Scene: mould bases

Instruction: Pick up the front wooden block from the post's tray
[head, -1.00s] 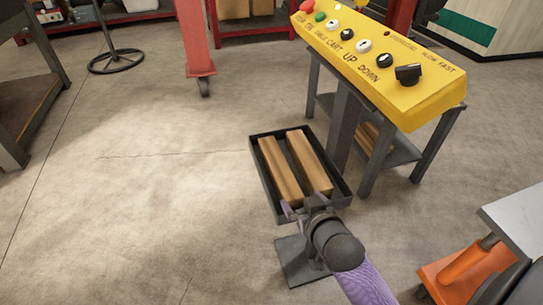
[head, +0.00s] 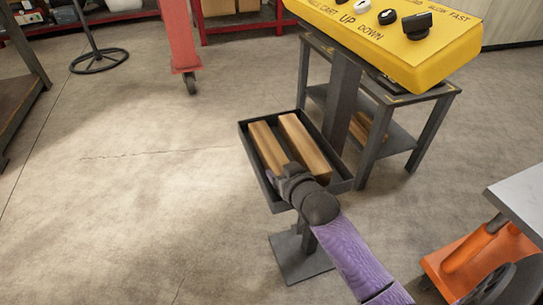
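Two long wooden blocks lie side by side in the dark tray (head: 341,185) on the post. In the picture one is the left block (head: 267,143) and the other the right block (head: 304,145). My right gripper (head: 283,174) is over the near end of the left block, reaching in from the lower right. My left gripper is not in view.
The yellow control panel (head: 400,45) rises behind the tray. A dark metal table (head: 415,100) stands to the tray's right. An orange cart (head: 470,262) is at lower right. The floor left of the tray is clear.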

